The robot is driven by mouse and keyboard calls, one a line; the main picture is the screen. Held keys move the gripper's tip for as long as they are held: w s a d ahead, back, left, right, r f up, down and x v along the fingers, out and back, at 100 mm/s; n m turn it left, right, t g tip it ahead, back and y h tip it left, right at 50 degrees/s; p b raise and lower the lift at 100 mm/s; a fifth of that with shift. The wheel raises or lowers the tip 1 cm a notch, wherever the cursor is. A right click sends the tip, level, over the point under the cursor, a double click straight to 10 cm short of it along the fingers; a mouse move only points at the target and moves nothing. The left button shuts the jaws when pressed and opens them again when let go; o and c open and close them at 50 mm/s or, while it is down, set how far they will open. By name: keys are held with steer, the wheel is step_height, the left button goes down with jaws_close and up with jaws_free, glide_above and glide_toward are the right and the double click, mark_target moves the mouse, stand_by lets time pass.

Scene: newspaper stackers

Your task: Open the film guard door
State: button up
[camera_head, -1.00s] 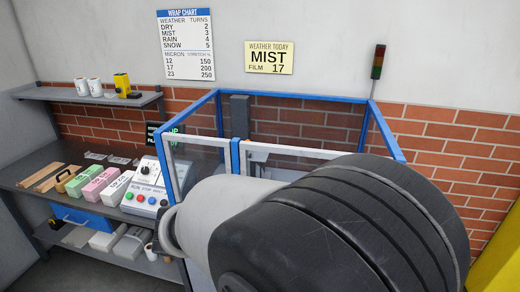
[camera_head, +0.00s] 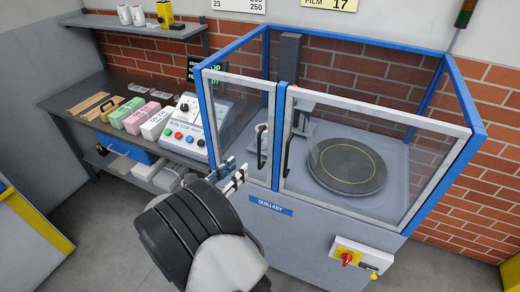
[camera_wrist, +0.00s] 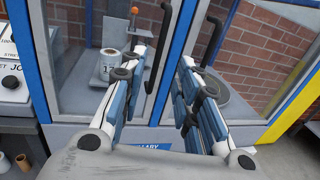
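The blue-framed wrapping machine has two clear front doors, both apparently closed. The narrow left door (camera_head: 235,120) has a dark vertical handle (camera_head: 260,147) near its right edge. The wide right door (camera_head: 375,110) has a similar handle (camera_head: 286,157) near its left edge. My gripper (camera_head: 232,175) is in front of the left door's lower part. In the wrist view my gripper (camera_wrist: 164,60) is open and empty, fingers apart. The left door's handle (camera_wrist: 159,48) appears between the fingers; the right door's handle (camera_wrist: 214,42) is beyond the right finger. Contact cannot be told.
Behind the doors are a film roll (camera_wrist: 110,66) and a round turntable (camera_head: 347,165). A control panel (camera_head: 190,128) stands on the bench at left, beside pink and white bundles. A red rotary switch (camera_head: 347,259) sits low on the machine's front. Open floor lies in front.

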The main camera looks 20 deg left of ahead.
steer(key=b, duration=0.2)
glide_above(259, 167)
steer(key=shift+w+a, duration=0.1)
steer(key=shift+w, duration=0.2)
jaws_close()
stand_by(0.6)
